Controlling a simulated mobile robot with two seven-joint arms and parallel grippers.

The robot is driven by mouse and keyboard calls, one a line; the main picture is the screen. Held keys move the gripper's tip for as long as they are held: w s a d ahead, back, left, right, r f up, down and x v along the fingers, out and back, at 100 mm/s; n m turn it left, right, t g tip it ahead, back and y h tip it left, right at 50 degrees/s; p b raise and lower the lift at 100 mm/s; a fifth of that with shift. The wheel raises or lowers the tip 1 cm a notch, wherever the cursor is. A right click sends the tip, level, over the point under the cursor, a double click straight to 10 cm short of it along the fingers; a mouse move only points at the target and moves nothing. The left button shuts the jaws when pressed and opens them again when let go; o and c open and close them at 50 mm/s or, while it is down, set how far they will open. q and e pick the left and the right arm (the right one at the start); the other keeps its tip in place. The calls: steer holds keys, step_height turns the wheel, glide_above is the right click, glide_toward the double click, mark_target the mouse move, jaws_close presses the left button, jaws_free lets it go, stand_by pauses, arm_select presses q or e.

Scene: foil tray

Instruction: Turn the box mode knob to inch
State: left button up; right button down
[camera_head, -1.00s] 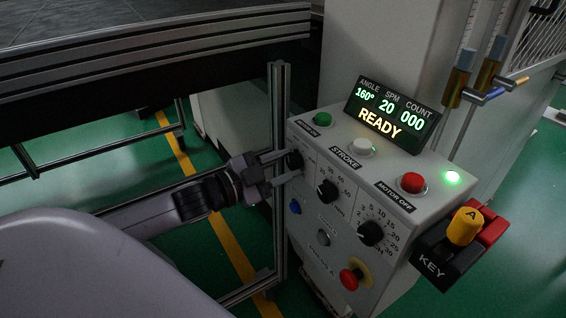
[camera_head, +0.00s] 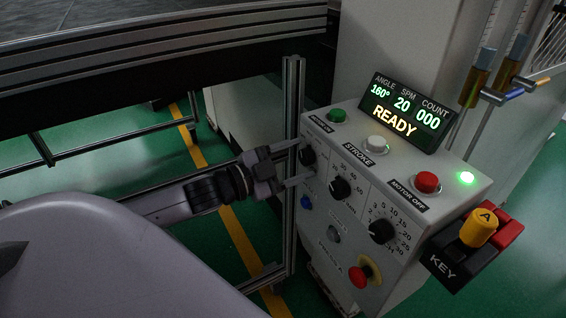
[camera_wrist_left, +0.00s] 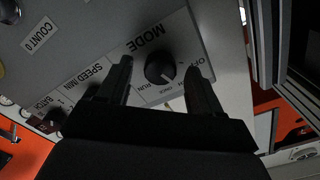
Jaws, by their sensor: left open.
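The control box (camera_head: 375,200) stands right of centre in the head view. Its black mode knob (camera_head: 308,157) is at the left of the front face. My left gripper (camera_head: 299,163) is open, with one fingertip above the knob and one below it. In the left wrist view the mode knob (camera_wrist_left: 160,68) lies between the two spread fingers of my left gripper (camera_wrist_left: 160,78), with gaps beside it. The MODE label, RUN and OFF show around it. Its pale pointer mark aims to the lower right, between RUN and OFF. Contact cannot be seen. My right gripper is out of view.
Two more black knobs (camera_head: 340,187) (camera_head: 382,231) sit right of the mode knob. A red stop button (camera_head: 358,277) is below. The display (camera_head: 406,112) reads READY. A metal post (camera_head: 291,120) stands close to the box's left side. A key switch (camera_head: 478,228) is at right.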

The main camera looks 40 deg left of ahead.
arm_select(q)
steer(key=v, duration=0.7)
stand_by(0.3)
steer(key=shift+f, duration=0.1)
stand_by(0.4)
steer(key=s+d+f+n+g+y+p, duration=0.1)
steer(key=s+f+n+y, duration=0.15)
steer(key=f, duration=0.35)
steer(key=s+d+f+n+g+y+p, duration=0.1)
steer(key=s+d+f+n+y, duration=0.1)
steer(key=f+n, duration=0.35)
steer(key=s+d+f+n+g+p, duration=0.1)
steer(key=s+d+f+n+g, duration=0.1)
steer(key=s+d+f+g, duration=0.2)
steer(key=s+d+f, duration=0.3)
steer(key=d+f, duration=0.2)
steer(key=f, duration=0.1)
steer(key=shift+d, duration=0.4)
stand_by(0.5)
